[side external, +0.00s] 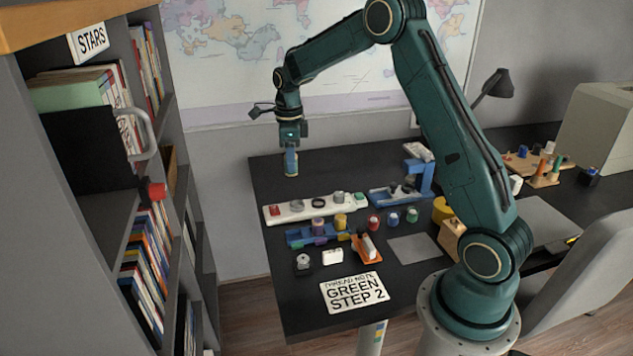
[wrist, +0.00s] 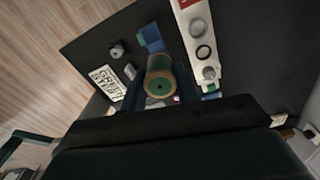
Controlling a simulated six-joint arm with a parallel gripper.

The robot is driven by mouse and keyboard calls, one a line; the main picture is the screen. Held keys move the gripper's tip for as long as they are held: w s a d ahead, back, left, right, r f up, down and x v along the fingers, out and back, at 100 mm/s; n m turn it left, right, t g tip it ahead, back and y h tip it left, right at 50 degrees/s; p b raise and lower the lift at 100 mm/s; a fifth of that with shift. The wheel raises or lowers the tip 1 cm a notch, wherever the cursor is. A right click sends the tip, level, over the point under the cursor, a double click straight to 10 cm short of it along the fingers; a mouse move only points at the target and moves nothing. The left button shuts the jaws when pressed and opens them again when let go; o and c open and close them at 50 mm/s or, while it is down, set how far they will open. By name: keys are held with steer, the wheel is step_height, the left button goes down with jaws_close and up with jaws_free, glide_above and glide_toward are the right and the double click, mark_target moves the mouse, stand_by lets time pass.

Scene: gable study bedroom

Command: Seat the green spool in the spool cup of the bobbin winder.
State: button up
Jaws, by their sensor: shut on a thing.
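The green spool (wrist: 159,84), with tan flanges, is between the fingers of my gripper (wrist: 160,88) in the wrist view. In the side view my gripper (side external: 291,151) points down with the spool (side external: 291,168) at its tip, over the back left of the table. The gripper is shut on it. A long white unit (side external: 314,211), which looks like the bobbin winder, lies nearer the camera. It carries a red part, a dark ring that looks like the spool cup (side external: 296,204) and a grey knob. The spool is apart from it. The ring (wrist: 203,53) also shows in the wrist view.
A "GREEN STEP 2" card (side external: 353,291) lies near the front. The back left table is clear.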

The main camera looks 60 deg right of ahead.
steer(key=w+d+r, duration=0.1)
steer(key=w+d, duration=0.3)
steer(key=d, duration=0.4)
steer(key=shift+w+d+r, duration=0.25)
steer(key=shift+d, duration=0.1)
steer(key=shift+f, duration=0.1)
step_height(320, 180, down, 20)
steer(key=shift+r, duration=0.1)
stand_by(0.7)
steer(key=o, duration=1)
steer(key=shift+c, duration=0.2)
step_height(320, 180, up, 12)
